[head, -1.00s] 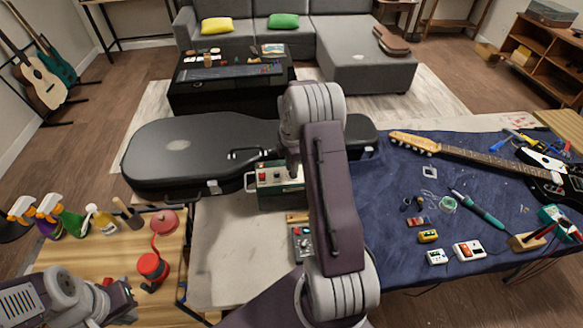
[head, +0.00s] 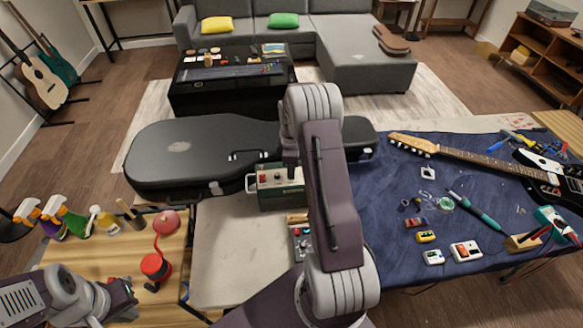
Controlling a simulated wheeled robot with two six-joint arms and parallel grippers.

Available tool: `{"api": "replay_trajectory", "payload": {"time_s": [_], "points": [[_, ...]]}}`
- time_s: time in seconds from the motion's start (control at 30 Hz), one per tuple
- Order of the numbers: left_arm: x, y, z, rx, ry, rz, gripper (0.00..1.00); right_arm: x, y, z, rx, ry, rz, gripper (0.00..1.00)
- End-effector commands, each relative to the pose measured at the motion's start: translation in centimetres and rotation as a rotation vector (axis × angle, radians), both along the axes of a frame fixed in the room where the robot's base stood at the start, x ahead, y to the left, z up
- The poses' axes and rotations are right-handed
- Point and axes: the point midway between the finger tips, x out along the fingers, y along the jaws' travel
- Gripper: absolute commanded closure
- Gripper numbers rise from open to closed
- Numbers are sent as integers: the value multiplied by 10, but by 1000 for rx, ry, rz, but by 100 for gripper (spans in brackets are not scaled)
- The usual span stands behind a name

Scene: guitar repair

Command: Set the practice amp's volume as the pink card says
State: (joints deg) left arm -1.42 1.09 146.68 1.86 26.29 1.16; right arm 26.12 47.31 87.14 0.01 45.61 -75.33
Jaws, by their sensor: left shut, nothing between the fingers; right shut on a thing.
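The practice amp (head: 268,199), a dark green box with a pale control panel and red switches, stands on the bench in front of the black guitar case. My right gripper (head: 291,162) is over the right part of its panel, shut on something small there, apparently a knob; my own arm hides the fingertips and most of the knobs. I cannot read any knob setting. My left gripper (head: 130,296) is shut and empty at the lower left, by the wooden side table. I cannot make out the pink card in this view.
The black guitar case (head: 190,150) lies behind the amp. A small pedal with knobs (head: 301,243) sits in front of it. The blue mat (head: 385,235) holds a guitar and several small parts.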

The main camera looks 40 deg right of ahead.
Motion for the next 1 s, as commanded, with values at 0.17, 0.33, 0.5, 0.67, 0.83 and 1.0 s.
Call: {"api": "replay_trajectory", "payload": {"time_s": [0.17,0.33,0.5,0.67,0.83,1.0], "points": [[0,0,8,0,0,0,100,0,-1,2,-2,-1,-166,100],[0,0,13,0,0,0,100,0,-1,2,-2,-1,-328,100],[0,0,17,0,0,0,100,1,-1,2,-2,-1,-489,100],[0,0,21,0,0,0,100,1,-1,2,-2,-2,-641,100],[0,0,24,0,0,0,100,1,-1,2,-2,-2,-802,100],[0,0,27,0,0,0,100,1,-1,2,-2,-3,-964,100]]}}
